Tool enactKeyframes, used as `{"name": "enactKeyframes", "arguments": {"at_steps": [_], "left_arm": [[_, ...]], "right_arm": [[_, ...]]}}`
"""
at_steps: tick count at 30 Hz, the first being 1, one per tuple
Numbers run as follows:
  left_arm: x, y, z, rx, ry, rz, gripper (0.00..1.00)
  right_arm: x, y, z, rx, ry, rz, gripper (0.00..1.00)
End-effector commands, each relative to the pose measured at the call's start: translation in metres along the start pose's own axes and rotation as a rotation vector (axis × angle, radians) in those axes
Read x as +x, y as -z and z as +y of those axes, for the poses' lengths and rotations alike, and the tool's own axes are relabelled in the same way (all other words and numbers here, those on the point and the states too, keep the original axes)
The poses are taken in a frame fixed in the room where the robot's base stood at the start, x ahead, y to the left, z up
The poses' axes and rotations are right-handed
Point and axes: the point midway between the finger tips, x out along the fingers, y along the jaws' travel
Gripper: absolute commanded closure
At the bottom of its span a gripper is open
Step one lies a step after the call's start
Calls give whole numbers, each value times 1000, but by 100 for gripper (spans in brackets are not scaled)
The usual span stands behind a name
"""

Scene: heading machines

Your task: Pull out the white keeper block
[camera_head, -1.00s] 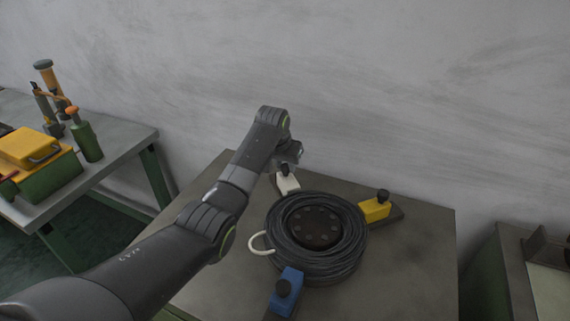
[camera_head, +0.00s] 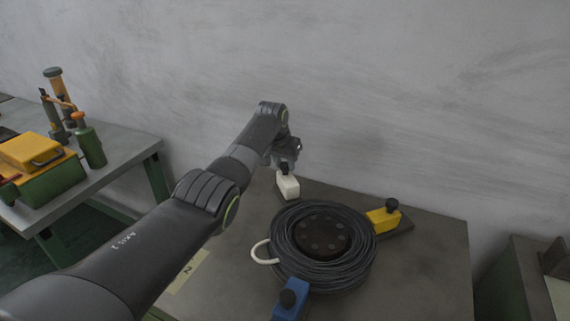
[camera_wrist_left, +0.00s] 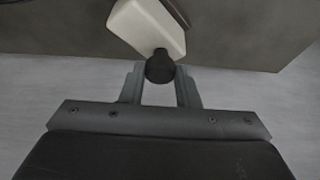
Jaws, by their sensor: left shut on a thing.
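The white keeper block (camera_head: 288,188) stands at the back left of the wire coil (camera_head: 318,275) on the table. It has a dark knob on top, mostly hidden by the gripper in the head view. My left gripper (camera_head: 286,164) is above the block and shut on its knob. In the left wrist view the black knob (camera_wrist_left: 160,66) sits between the fingertips (camera_wrist_left: 160,74), with the white block (camera_wrist_left: 150,25) beyond it. Whether the block is still in contact with the table or its rail is hard to tell. My right gripper is not in view.
A yellow block (camera_head: 384,220) is right of the coil and a blue block (camera_head: 290,299) in front, each with a dark knob. A white hook-like loop (camera_head: 260,252) sticks out at the coil's left. The wall is close behind. A side bench (camera_head: 120,140) stands at left.

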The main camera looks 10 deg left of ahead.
Motion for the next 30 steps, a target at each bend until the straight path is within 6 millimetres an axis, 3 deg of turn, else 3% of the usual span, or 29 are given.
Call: {"name": "enactKeyframes", "arguments": {"at_steps": [1, 2, 6, 19, 30], "left_arm": [[-4, 4, -3, 0, 6, 13, 100], [-4, 4, -3, 0, 6, 13, 69], [-3, 3, -2, 0, 6, 11, 51], [-6, 2, -2, 0, 3, 7, 49], [-47, 3, -2, 0, 4, 10, 49]], "right_arm": [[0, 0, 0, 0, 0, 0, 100], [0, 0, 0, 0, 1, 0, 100], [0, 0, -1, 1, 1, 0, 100], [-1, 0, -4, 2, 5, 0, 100], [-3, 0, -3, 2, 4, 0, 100]]}}
